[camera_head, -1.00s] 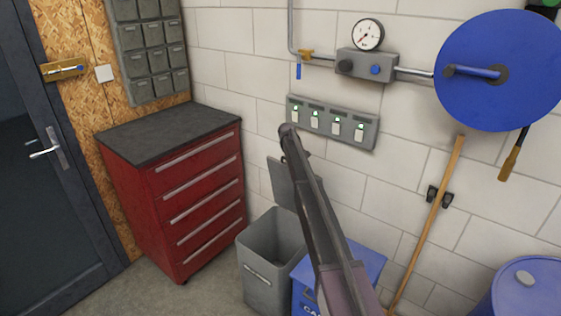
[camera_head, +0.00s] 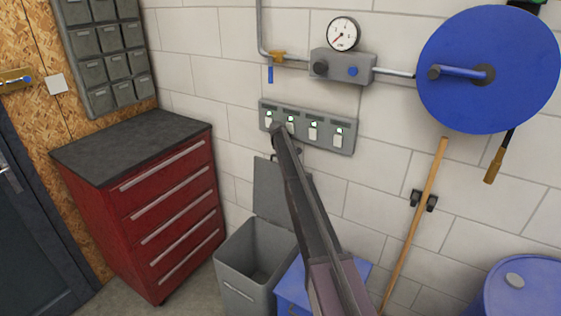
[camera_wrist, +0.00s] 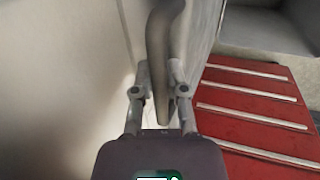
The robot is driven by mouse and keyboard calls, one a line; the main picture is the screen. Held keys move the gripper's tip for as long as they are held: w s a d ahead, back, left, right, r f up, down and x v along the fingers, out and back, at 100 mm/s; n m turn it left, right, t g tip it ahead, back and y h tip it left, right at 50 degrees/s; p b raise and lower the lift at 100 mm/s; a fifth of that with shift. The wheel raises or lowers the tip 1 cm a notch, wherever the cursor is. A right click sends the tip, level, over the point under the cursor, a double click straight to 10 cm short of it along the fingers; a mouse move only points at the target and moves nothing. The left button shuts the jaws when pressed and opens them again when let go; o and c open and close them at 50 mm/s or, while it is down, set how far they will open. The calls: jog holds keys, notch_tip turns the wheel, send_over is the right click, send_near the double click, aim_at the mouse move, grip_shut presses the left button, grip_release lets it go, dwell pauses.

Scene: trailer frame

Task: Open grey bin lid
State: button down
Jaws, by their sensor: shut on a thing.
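The grey bin (camera_head: 238,284) stands on the floor between the red drawer cabinet and a blue bin, and its dark inside shows. Its grey lid (camera_head: 267,190) stands raised, close to upright, at the bin's back edge by the wall. My arm crosses in front of the lid's right side and hides my gripper in the head view. In the wrist view my gripper (camera_wrist: 160,88) has its two fingers closed about a grey curved bar (camera_wrist: 160,55), which looks like part of the lid.
The red drawer cabinet (camera_head: 165,217) stands close to the bin's left; its drawers (camera_wrist: 255,105) fill the wrist view's right side. A blue bin (camera_head: 293,284) is on the right. A switch panel (camera_head: 306,128) is on the wall above. A broom handle (camera_head: 415,220) leans farther right.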

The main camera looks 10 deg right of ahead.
dwell(0.3)
jog(key=c, duration=0.6)
grip_release()
jog(key=shift+r, duration=0.2)
jog(key=shift+c, duration=0.2)
jog(key=shift+f, duration=0.1)
jog(key=shift+r, duration=0.2)
